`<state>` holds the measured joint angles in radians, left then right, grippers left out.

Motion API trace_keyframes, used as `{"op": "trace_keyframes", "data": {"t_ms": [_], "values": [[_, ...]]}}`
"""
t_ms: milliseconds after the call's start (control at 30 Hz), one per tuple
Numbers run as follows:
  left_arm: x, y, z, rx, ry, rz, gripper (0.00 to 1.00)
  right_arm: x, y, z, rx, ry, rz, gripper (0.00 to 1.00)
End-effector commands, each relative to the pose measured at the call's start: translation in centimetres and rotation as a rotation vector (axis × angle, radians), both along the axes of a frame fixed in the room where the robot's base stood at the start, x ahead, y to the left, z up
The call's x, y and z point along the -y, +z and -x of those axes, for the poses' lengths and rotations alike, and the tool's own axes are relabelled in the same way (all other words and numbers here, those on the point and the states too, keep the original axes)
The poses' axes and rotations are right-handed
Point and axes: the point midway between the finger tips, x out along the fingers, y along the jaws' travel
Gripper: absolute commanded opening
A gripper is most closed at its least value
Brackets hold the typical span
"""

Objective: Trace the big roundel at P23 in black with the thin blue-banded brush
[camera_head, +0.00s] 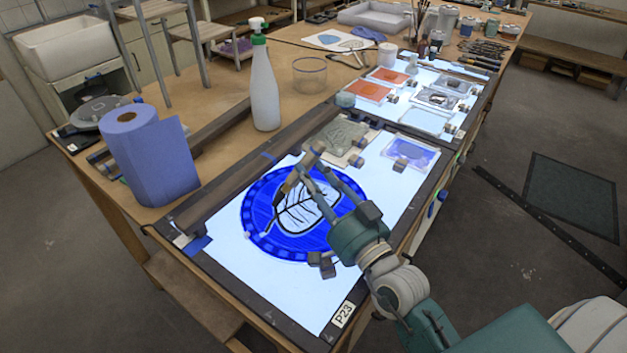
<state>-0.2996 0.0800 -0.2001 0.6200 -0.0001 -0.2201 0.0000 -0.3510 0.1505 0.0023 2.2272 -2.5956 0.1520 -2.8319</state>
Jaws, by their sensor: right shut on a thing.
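The big blue roundel (255,208) lies flat on the lit panel (320,299) marked with the P23 label (343,314). Black leaf-like lines show on its pale centre, and a darker patterned ring runs round it. My right gripper (306,176) reaches in from the lower right and is shut on a slim brush (287,187). The brush is tilted, its lower end pointing down and left over the roundel. I cannot tell whether its tip touches the glass, and its band is too small to make out. My left gripper is out of view.
Small dark weights (322,264) sit at the roundel's lower edge. A grey glass piece (341,137) lies behind it. A blue paper roll (150,155) and a white bottle (264,88) stand to the left. A second lit panel with coloured glass pieces (367,91) lies farther back.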

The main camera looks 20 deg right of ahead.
Motion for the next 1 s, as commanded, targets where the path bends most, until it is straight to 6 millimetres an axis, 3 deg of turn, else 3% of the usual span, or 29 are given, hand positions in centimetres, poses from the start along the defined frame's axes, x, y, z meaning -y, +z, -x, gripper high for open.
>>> {"op": "trace_keyframes", "data": {"t_ms": [733, 1000], "values": [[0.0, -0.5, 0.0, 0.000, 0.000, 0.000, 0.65, 1.3, -0.7, -2.9, -0.011, -0.001, 0.007, 0.00], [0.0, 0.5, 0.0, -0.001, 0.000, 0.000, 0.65, 1.3, 0.4, -2.9, -0.011, -0.001, 0.006, 0.00]]}}
